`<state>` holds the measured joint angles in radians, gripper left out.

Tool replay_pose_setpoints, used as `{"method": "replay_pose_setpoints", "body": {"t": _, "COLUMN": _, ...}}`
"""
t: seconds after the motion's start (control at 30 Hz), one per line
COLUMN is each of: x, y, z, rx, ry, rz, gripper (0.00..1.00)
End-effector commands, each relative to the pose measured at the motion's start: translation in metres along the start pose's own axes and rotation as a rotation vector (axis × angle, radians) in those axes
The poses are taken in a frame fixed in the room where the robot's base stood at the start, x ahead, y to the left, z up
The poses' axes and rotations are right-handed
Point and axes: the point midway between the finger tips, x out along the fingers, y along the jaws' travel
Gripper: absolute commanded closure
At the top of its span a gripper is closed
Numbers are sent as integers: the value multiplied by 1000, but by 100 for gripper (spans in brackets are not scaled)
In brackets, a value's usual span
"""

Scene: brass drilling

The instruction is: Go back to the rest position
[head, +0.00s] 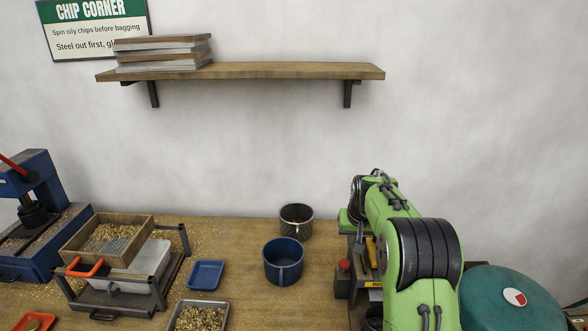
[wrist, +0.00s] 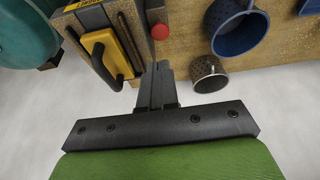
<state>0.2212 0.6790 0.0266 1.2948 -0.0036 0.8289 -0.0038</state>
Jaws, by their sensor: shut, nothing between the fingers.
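My gripper (wrist: 156,85) is shut and empty; its dark fingers lie together in the wrist view. In the head view my green arm reaches toward the wall on the right and hides the fingers.
A dark perforated cup (head: 297,220) and a blue pot (head: 283,262) stand left of my arm. A teal drum (head: 505,300) is at right. A sieve box (head: 108,238), blue tray (head: 206,275) and blue press (head: 38,215) are farther left. A wall shelf (head: 290,71) hangs above.

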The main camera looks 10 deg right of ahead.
Motion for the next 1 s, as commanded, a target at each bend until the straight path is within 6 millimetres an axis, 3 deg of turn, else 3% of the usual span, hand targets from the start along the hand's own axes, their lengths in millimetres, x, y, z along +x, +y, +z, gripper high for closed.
{"method": "replay_pose_setpoints", "body": {"t": 0.07, "x": -34, "y": -9, "z": 8, "rx": -17, "ry": 19, "rz": -3, "gripper": 100}}
{"method": "replay_pose_setpoints", "body": {"t": 0.17, "x": -90, "y": -23, "z": 38, "rx": -45, "ry": 41, "rz": -7, "gripper": 100}}
{"method": "replay_pose_setpoints", "body": {"t": 0.3, "x": -158, "y": -36, "z": 98, "rx": -83, "ry": 68, "rz": -16, "gripper": 100}}
{"method": "replay_pose_setpoints", "body": {"t": 0.4, "x": -193, "y": -41, "z": 150, "rx": -108, "ry": 90, "rz": -24, "gripper": 100}}
{"method": "replay_pose_setpoints", "body": {"t": 0.5, "x": -217, "y": -43, "z": 205, "rx": -132, "ry": 111, "rz": -34, "gripper": 100}}
{"method": "replay_pose_setpoints", "body": {"t": 0.6, "x": -227, "y": -41, "z": 261, "rx": -155, "ry": 129, "rz": -46, "gripper": 100}}
{"method": "replay_pose_setpoints", "body": {"t": 0.73, "x": -225, "y": -37, "z": 313, "rx": -176, "ry": 146, "rz": -58, "gripper": 100}}
{"method": "replay_pose_setpoints", "body": {"t": 0.83, "x": -222, "y": -36, "z": 331, "rx": -183, "ry": 151, "rz": -62, "gripper": 100}}
{"method": "replay_pose_setpoints", "body": {"t": 1.0, "x": -221, "y": -35, "z": 335, "rx": -185, "ry": 150, "rz": -63, "gripper": 100}}
